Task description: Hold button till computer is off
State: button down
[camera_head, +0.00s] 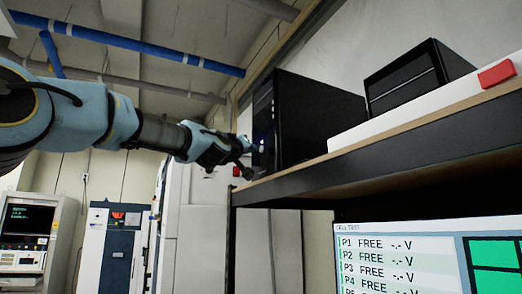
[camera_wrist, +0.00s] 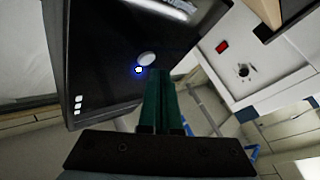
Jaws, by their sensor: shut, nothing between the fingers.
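The computer, a black tower (camera_head: 310,115), stands upright on the shelf in the head view. Its dark front panel (camera_wrist: 105,40) fills much of the upper left of the wrist view. A round silver button (camera_wrist: 147,59) sits on that panel, with a small blue-lit spot (camera_wrist: 138,70) just beside it. My gripper (camera_head: 250,147) is at the front of the tower, by a faint blue glow. In the wrist view my green fingers (camera_wrist: 158,74) are together and empty, their tips just below the silver button. I cannot tell whether they touch the panel.
The shelf edge (camera_head: 345,177) runs below the tower. A second black box (camera_head: 415,78) and a white unit with a red block (camera_head: 497,73) are to the right. A monitor (camera_head: 400,255) is under the shelf. Cabinets (camera_head: 107,250) stand behind at left.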

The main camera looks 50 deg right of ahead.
jog(key=shift+d, duration=0.1)
dwell(0.6)
jog(key=shift+s+d+p, duration=0.2)
jog(key=shift+d+p, duration=0.1)
jog(key=shift+p, duration=0.05)
jog(key=shift+s+d+p, duration=0.15)
jog(key=shift+d+p, duration=0.15)
jog(key=shift+d, duration=0.1)
dwell(1.6)
jog(key=shift+a, duration=0.1)
dwell(1.2)
jog(key=shift+w+a+b, duration=0.3)
jog(key=shift+a+b, duration=0.35)
jog(key=shift+b, duration=0.3)
jog(key=a+b, duration=0.1)
jog(key=b, duration=0.1)
jog(key=w+a+b, duration=0.1)
jog(key=a+b, duration=0.2)
jog(key=shift+w+a+b, duration=0.35)
jog(key=shift+w+b, duration=0.05)
